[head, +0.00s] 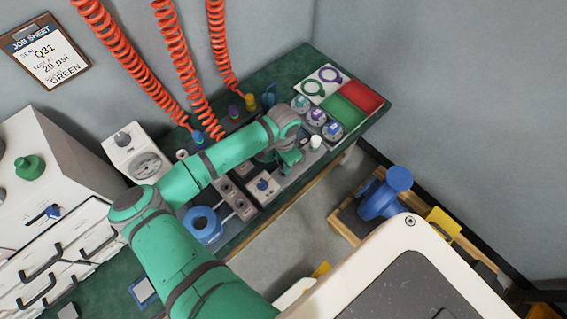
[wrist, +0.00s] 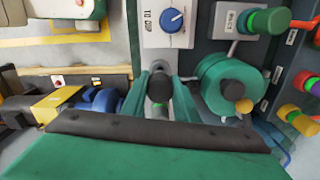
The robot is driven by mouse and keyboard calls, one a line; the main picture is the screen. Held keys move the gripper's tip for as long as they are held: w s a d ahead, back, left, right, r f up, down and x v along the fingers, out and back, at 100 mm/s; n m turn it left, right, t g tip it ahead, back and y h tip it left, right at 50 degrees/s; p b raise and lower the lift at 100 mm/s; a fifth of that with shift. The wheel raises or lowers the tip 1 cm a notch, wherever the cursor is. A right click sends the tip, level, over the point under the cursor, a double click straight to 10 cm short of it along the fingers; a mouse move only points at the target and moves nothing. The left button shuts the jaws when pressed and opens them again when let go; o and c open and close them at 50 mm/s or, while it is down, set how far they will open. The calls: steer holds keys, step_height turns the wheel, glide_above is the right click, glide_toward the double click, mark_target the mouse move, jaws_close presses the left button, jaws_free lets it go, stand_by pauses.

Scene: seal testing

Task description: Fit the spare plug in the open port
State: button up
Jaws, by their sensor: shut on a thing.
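My gripper (wrist: 160,100) is shut on a dark, round-ended plug (wrist: 158,86), which sits between its two green fingers in the wrist view. Below the dark part, a paler patch shows between the fingers; I cannot tell if it is part of the plug. In the head view my gripper (head: 292,160) is over the bench beside the small white box with a blue knob (head: 263,184), and the plug is hidden. A grey block with dark round holes (head: 239,205) lies left of that box. I cannot tell which port is the open one.
A green round vessel (wrist: 228,82) stands close right of my gripper in the wrist view. The blue-knobbed box (wrist: 170,22) is just above. Coloured dials (head: 316,117) and red and green trays (head: 362,97) occupy the bench's far end. Orange coiled hoses (head: 185,70) hang behind.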

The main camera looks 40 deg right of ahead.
steer(key=shift+f, duration=1.45)
stand_by(0.3)
steer(key=o, duration=1.2)
step_height(320, 180, up, 11)
steer(key=shift+f, duration=0.1)
